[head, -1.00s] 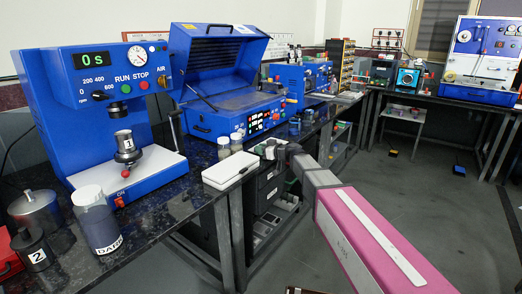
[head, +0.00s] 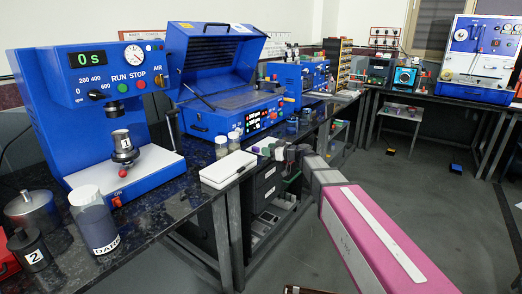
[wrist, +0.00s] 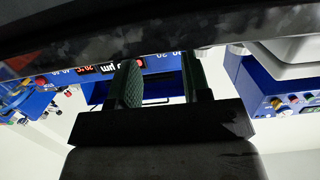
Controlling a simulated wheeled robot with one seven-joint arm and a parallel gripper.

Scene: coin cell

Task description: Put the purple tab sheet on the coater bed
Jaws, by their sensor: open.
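The blue coater with its lid raised shows in the head view; its grey coater bed (head: 243,99) is bare as far as I can see. My gripper (head: 282,152) is at the bench's front edge, in front of and below the coater. In the wrist view its two green fingers (wrist: 162,84) stand apart with nothing seen between them. Small coloured pieces lie by the fingers in the head view; one looks purple (head: 265,151), but it is too small to tell whether it is the purple tab sheet.
A white scale (head: 228,168) and two small jars (head: 228,144) stand left of my gripper.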

